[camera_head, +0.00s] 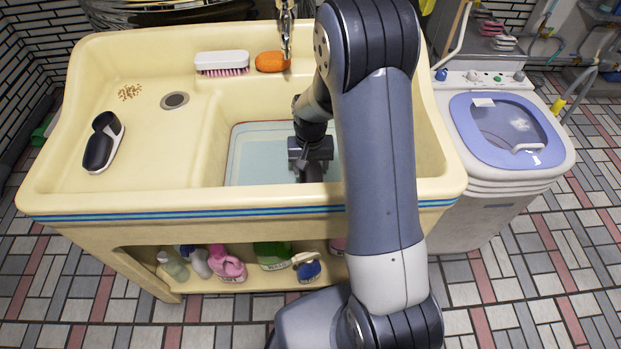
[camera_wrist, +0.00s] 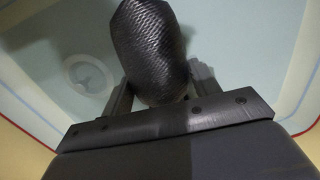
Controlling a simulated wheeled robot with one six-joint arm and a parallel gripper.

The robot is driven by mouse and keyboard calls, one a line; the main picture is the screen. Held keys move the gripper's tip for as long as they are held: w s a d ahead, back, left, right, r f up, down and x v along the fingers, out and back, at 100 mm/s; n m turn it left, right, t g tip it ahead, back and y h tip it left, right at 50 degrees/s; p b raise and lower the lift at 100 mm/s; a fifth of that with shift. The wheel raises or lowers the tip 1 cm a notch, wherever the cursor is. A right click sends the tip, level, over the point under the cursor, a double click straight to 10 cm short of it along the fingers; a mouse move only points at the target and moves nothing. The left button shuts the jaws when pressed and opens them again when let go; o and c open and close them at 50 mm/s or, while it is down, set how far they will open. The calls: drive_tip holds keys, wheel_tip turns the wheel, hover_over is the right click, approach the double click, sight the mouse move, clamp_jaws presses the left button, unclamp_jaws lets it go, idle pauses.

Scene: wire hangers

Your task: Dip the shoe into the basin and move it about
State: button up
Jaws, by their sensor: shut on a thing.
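My gripper (camera_head: 311,160) reaches down into the deep basin (camera_head: 238,194) of the cream sink, which holds pale blue water (camera_head: 262,150). In the wrist view my gripper (camera_wrist: 155,88) is shut on a dark shoe (camera_wrist: 153,45) with a woven texture. Pale blue basin floor and a round drain (camera_wrist: 88,75) show behind it. The held shoe is mostly hidden in the head view by my arm and gripper, and I cannot tell how deep it sits. Another dark shoe with a white sole (camera_head: 103,143) lies on the sink's left ledge.
A white brush (camera_head: 221,62) and an orange soap (camera_head: 272,62) lie on the back ledge, beside a metal tap (camera_head: 286,30). A washing machine (camera_head: 505,130) stands at the right. Several bottles (camera_head: 228,264) stand on the lower shelf. The basin walls surround my gripper closely.

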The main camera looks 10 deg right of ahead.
drive_tip(key=shift+r+p, duration=3.5)
drive_tip(key=shift+r, duration=1.65)
idle(1.4)
wheel_tip(320, 180, up, 7)
drive_tip(key=p, duration=0.4)
drive_tip(key=shift+f+p, duration=0.2)
drive_tip(key=shift+p, duration=0.2)
